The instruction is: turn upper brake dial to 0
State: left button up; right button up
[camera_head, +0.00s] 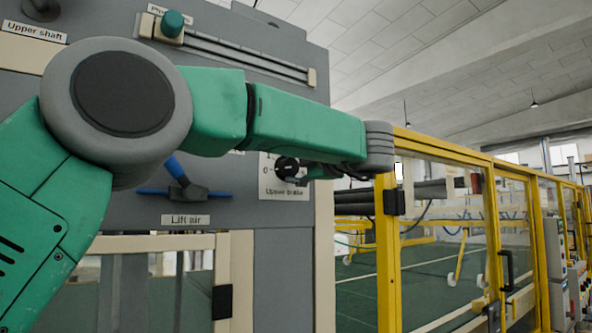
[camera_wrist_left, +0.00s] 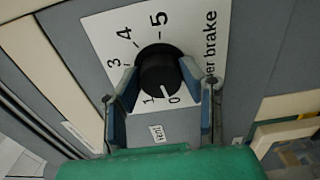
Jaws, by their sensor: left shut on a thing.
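The upper brake dial (camera_head: 287,164) is a black knob on a white scale plate (camera_head: 268,186) on the grey panel. In the left wrist view the dial (camera_wrist_left: 159,75) sits among the printed numbers 0 to 5, and its white pointer mark points at or very near 0. My left gripper (camera_wrist_left: 163,90) has one blue-grey finger on each side of the knob and is shut on it. In the head view my left gripper (camera_head: 303,172) is small and partly hidden by my green arm. My right gripper is in neither view.
A blue lift air lever (camera_head: 176,170) is on the panel below my left arm. A slider with a green knob (camera_head: 172,22) is above. A yellow-framed glass fence (camera_head: 388,262) stands just right of the panel.

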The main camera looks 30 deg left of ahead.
pick_arm(q)
jog(key=shift+f, duration=0.15)
jog(key=o, duration=1.1)
jog(key=shift+w, duration=0.1)
jog(key=shift+o, duration=0.2)
jog(key=shift+d, duration=0.2)
jog(key=v, duration=1.1)
jog(key=shift+d, duration=0.35)
jog(key=shift+a+f, duration=0.1)
jog(key=shift+a, duration=0.05)
